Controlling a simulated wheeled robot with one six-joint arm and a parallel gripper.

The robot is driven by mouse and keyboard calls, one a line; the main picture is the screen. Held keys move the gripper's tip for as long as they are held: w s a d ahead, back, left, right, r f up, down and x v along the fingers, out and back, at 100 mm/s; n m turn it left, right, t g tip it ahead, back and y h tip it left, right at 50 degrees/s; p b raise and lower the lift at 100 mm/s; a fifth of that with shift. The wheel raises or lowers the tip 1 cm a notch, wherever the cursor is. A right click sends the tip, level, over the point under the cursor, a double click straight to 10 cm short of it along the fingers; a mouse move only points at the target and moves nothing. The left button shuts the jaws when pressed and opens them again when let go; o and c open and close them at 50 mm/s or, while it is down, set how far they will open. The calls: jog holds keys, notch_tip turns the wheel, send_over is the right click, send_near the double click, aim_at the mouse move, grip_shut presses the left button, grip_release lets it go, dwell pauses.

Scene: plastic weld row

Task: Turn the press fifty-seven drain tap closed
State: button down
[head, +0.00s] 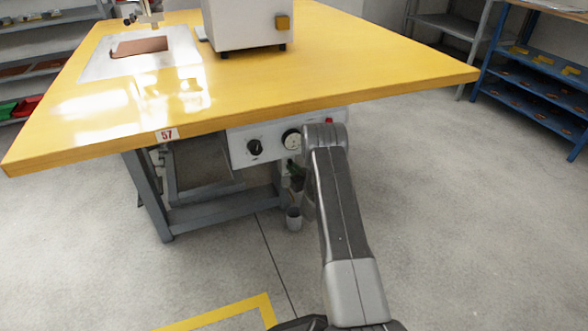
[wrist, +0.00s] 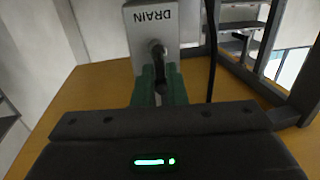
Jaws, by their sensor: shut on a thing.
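In the wrist view, a grey block marked DRAIN (wrist: 138,18) carries a black drain tap handle (wrist: 155,50). My gripper (wrist: 160,82) has its green-padded fingers close together around the lower part of the handle and is shut on it. How far the tap is turned is hard to tell. In the head view, the press table (head: 330,60) bears a 57 label (head: 167,134) on its front edge. My arm comes up to the right end of the panel below and hides most of the tap area.
A grey-white control panel (head: 270,150) with a black knob (head: 254,147) and a round gauge (head: 291,139) sits under the tabletop. A small grey cup (head: 293,218) stands below the tap area. A blue shelf (head: 530,95) stands at the right. The floor between is clear.

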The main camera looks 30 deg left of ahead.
jog(key=shift+a+r, duration=0.1)
jog(key=shift+r, duration=0.2)
jog(key=c, duration=1.4)
grip_release()
jog(key=shift+o, duration=0.2)
jog(key=p+v, duration=0.4)
jog(key=v, duration=0.9)
jog(key=shift+s+d, duration=0.2)
jog(key=shift+d, duration=0.15)
jog(key=b+x, duration=0.4)
jog(key=x, duration=0.9)
jog(key=shift+w+a+m, duration=0.25)
jog(key=shift+w+m, duration=0.05)
jog(key=shift+w, duration=0.05)
jog(key=shift+f, duration=0.1)
